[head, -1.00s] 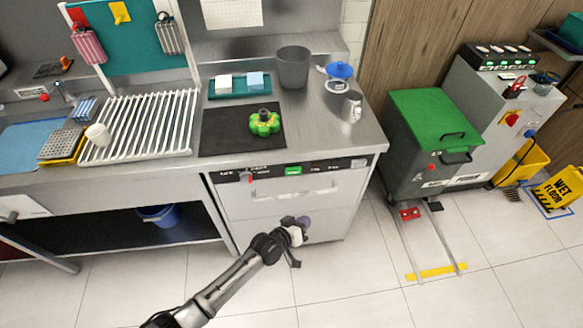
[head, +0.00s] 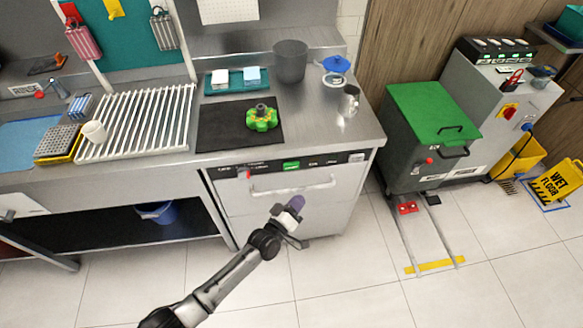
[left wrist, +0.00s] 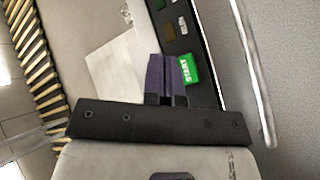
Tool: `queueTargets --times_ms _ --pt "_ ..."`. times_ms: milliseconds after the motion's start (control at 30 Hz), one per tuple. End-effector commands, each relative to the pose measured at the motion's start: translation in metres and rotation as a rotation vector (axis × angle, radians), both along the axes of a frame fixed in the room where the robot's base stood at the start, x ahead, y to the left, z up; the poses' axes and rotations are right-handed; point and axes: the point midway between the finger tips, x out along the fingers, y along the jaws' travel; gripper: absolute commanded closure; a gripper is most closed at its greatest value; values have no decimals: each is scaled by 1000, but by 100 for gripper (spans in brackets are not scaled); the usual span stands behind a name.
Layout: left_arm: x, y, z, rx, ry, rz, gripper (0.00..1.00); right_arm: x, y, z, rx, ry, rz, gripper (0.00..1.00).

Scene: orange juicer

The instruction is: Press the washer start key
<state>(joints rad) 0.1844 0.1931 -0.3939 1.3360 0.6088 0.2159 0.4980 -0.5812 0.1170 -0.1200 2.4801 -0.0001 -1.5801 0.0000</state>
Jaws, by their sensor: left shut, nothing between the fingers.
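The washer (head: 320,208) is a steel front under the counter with a dark control strip along its top. Its green start key (head: 291,166) sits near the middle of the strip. In the left wrist view the green key (left wrist: 188,69), marked START, is just right of my fingertips. My left gripper (head: 297,201) is shut and empty, with purple fingers, in front of the washer door and below the key in the head view. Its fingers (left wrist: 166,72) partly cover the strip in the wrist view. Contact with the key is not visible. My right gripper is not in view.
The washer's handle bar (head: 292,188) runs across the door, below the strip. A red knob (head: 248,174) sits at the strip's left. The floor in front is open.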

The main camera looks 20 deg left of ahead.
Motion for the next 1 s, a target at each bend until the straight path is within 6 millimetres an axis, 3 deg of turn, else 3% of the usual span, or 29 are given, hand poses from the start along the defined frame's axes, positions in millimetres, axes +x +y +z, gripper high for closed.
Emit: queueTargets --times_ms 633,1000 --pt "57 35 -4 3 -2 0 100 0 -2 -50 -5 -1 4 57" --pt "74 45 -1 1 0 0 100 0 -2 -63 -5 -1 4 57"
